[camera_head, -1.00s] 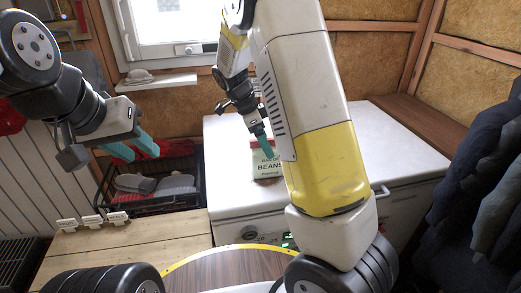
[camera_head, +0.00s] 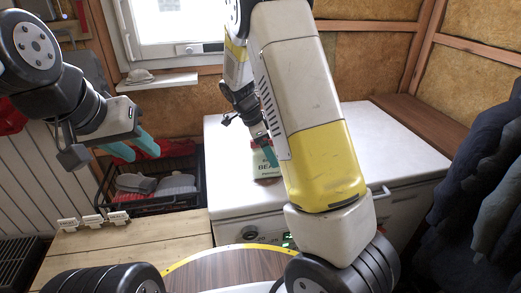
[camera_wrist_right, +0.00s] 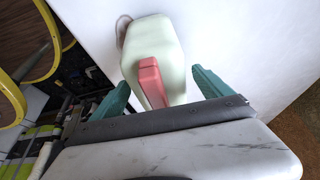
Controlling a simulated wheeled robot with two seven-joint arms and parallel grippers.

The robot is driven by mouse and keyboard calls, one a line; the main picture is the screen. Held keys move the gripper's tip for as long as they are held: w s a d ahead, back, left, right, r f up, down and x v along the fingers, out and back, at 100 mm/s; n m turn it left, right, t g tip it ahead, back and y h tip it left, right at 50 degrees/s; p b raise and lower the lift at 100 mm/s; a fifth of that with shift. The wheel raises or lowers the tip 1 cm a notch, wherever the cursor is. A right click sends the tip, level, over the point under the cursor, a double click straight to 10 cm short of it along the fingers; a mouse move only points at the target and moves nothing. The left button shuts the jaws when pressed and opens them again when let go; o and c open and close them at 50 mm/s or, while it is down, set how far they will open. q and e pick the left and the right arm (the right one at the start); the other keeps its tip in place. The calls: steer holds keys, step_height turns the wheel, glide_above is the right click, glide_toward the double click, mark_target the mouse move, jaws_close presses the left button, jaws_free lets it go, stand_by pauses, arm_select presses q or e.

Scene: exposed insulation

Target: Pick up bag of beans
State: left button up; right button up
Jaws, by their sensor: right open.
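The bag of beans (camera_head: 262,165) is a pale green pack with dark lettering and a red part. It stands on the white appliance top, partly hidden behind my right arm and gripper. In the right wrist view the bag (camera_wrist_right: 160,60) lies between the two teal fingers, its red strip towards the gripper. My right gripper (camera_wrist_right: 162,90) is open, with a finger on each side of the bag and visible gaps; I see no grip on it. It also shows in the head view (camera_head: 268,152). My left gripper (camera_head: 132,146) is open and empty, over the dark basket.
The white appliance top (camera_head: 350,140) is largely clear around the bag. A dark wire basket (camera_head: 150,205) with grey shoes stands to its left. Dark clothes (camera_head: 480,190) hang at the right.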

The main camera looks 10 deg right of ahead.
steer(key=shift+c, duration=0.4)
jaws_close()
